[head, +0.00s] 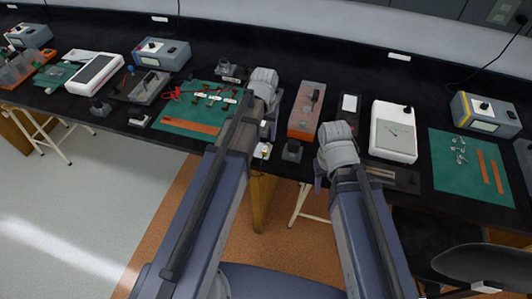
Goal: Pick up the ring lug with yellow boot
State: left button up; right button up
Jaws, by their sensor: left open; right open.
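Several small lugs and labelled pieces (208,97) lie on the left green mat (172,112); they are too small to tell which is the ring lug with yellow boot. A small white item with a yellow spot (263,151) sits at the front table edge below my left gripper; I cannot tell what it is. My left gripper (268,130) is open, over the table just right of that mat, its fingers partly hidden by my arm. My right gripper (319,182) is open near the front edge, mostly hidden behind its wrist. I see nothing held in either.
An orange and grey box (307,110) stands between my arms. A white scale-like device (393,131) is right of my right wrist. The right green mat (450,180) holds small metal pieces and orange strips. Blue-grey instruments (161,54) stand behind. Red leads (173,94) lie on the left mat.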

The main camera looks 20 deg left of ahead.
aim_at(265, 149)
pick_arm(q)
notch_tip(265, 149, down, 2)
jog(key=shift+d+b, duration=0.1)
jog(key=shift+b, duration=0.65)
jog(key=f+b, duration=0.3)
jog(key=s+f+b, duration=0.1)
jog(key=f+b, duration=0.1)
jog(key=shift+f, duration=0.25)
jog(key=shift+r, duration=0.1)
grip_shut()
